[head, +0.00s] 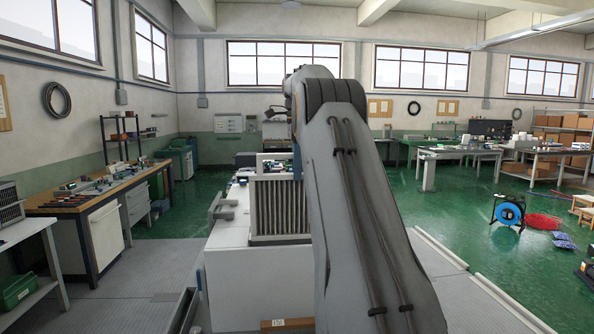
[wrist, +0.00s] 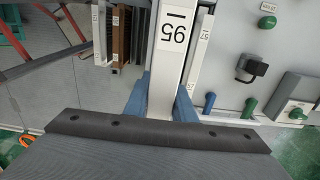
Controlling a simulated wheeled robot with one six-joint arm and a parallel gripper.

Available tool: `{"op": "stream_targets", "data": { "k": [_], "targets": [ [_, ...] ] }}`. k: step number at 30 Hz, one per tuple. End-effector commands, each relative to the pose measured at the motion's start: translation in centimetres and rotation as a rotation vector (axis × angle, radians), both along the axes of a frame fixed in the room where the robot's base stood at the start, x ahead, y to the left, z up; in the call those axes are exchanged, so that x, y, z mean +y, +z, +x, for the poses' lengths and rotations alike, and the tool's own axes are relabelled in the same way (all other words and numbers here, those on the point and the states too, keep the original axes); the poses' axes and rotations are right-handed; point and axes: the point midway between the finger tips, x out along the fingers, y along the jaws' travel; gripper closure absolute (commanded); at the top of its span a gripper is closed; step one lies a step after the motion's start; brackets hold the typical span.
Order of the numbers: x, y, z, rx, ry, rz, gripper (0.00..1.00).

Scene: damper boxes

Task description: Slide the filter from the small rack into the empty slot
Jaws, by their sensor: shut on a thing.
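My gripper (wrist: 161,103) shows in the wrist view with its two blue fingers on either side of a white filter frame (wrist: 168,72). It is shut on this frame, which has a label that reads like "95" from here. A second white labelled edge (wrist: 199,52) stands close to its right. Several upright white and brown edges (wrist: 119,38) stand to its left. In the head view a grey pleated filter face (head: 281,207) shows left of my arm; I cannot tell whether it is the held one. My gripper is hidden there. I cannot make out the empty slot.
A grey panel with a black latch (wrist: 251,68), green knobs and a switch lies right of the gripper. In the head view a white cabinet (head: 240,270) stands below the pleated face.

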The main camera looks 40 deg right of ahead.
Motion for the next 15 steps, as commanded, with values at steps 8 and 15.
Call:
{"op": "stream_targets", "data": {
  "k": [8,15],
  "targets": [
    [0.01,-0.25,-0.01,-0.001,0.000,-0.001,1.00],
    [-0.01,-0.29,-0.01,-0.001,0.000,-0.001,1.00]
  ]
}}
